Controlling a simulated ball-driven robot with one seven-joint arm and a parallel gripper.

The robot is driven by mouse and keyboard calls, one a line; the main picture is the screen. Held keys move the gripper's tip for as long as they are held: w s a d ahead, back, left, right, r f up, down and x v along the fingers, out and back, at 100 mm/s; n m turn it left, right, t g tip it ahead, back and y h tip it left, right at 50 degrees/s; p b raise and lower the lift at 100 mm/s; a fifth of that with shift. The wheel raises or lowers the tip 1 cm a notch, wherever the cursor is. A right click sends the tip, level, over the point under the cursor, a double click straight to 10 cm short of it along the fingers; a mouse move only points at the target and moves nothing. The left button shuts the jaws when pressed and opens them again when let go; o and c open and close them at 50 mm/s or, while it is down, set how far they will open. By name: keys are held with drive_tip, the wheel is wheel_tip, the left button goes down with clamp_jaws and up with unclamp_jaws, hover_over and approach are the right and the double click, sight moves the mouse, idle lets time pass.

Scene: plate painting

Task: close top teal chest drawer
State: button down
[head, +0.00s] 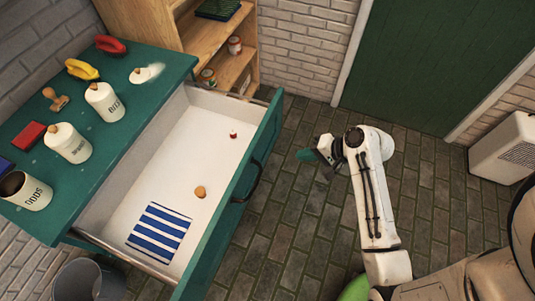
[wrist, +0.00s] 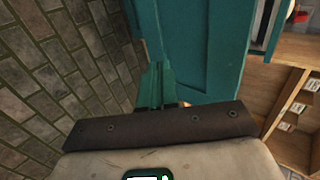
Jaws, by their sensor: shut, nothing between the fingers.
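The teal chest (head: 160,62) stands at the left in the head view. Its top drawer (head: 205,160) is pulled far out, showing a white inside with a blue-striped cloth (head: 160,232), a small round wooden-coloured piece (head: 200,191) and a small red-topped item (head: 233,134). The teal drawer front (head: 262,147) carries a dark handle (head: 250,180). My gripper (head: 304,155) is shut and empty, to the right of the drawer front with a gap between them. In the wrist view, its green fingers (wrist: 157,85) are together beside a teal panel (wrist: 205,45).
Canisters (head: 105,101), a yellow-handled item (head: 82,69) and other small things stand on the chest top. A wooden shelf (head: 215,40) stands behind it. A grey bin (head: 85,280) is at the lower left. A white unit (head: 505,150) is at the right. The brick floor (head: 290,220) is clear.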

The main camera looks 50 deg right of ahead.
drive_tip(key=shift+w+a+r+p+x, duration=0.15)
drive_tip(key=shift+w+r+x, duration=0.2)
drive_tip(key=shift+x, duration=1.65)
drive_tip(key=shift+w+a+r+p+x, duration=0.1)
drive_tip(key=shift+w+r+p+x, duration=0.15)
drive_tip(key=shift+x, duration=1.75)
drive_tip(key=shift+w+a+r+p+x, duration=0.1)
drive_tip(key=shift+w+r+x, duration=0.25)
drive_tip(key=shift+x, duration=1.65)
